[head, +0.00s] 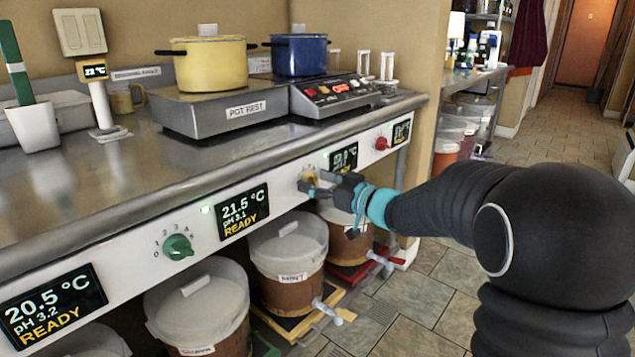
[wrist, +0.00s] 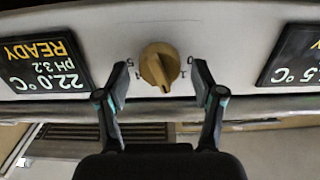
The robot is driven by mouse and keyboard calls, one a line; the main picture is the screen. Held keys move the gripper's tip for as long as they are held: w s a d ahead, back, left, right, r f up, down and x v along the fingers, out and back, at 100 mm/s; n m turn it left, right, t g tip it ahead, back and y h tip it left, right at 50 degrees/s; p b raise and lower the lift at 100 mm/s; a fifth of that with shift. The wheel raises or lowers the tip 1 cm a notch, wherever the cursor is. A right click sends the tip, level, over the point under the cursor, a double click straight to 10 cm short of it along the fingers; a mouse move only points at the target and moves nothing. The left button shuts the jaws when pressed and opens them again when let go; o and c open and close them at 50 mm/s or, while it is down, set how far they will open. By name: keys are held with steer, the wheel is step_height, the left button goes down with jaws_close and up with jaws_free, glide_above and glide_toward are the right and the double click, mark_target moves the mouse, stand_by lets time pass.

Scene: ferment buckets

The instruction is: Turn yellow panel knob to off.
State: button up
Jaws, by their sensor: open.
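The yellow panel knob (wrist: 160,66) sits on the white panel front, midway between my spread fingertips in the wrist view. Its raised ridge runs nearly vertical, tilted slightly, and its lower end lies between the printed marks. A 0 shows at right and a 5 at left, in this upside-down view. In the head view the knob (head: 308,175) is partly hidden by my gripper (head: 318,186). My gripper (wrist: 161,80) is open, with one finger on each side of the knob and visible gaps. I cannot tell whether the fingertips reach past the knob's face.
Displays flank the knob, one reading 22.0 °C (wrist: 45,65). A green knob (head: 178,247) and a red knob (head: 381,143) are on the same panel. Lidded buckets (head: 288,250) stand below. The counter edge (head: 230,165) overhangs the panel. The tiled floor at right is open.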

steer(key=c, duration=1.1)
steer(key=shift+n, duration=0.3)
steer(key=n+b, duration=0.2)
steer(key=shift+s+f+n+b, duration=0.1)
steer(key=shift+f+n+b, duration=0.1)
steer(key=shift+n+b, duration=0.1)
steer(key=n+b, duration=0.3)
steer(key=n, duration=0.1)
steer(key=n+b, duration=0.3)
steer(key=n, duration=0.1)
steer(key=shift+s+a+f, duration=0.1)
steer(key=shift+n+b, duration=1.2)
steer(key=shift+n, duration=0.3)
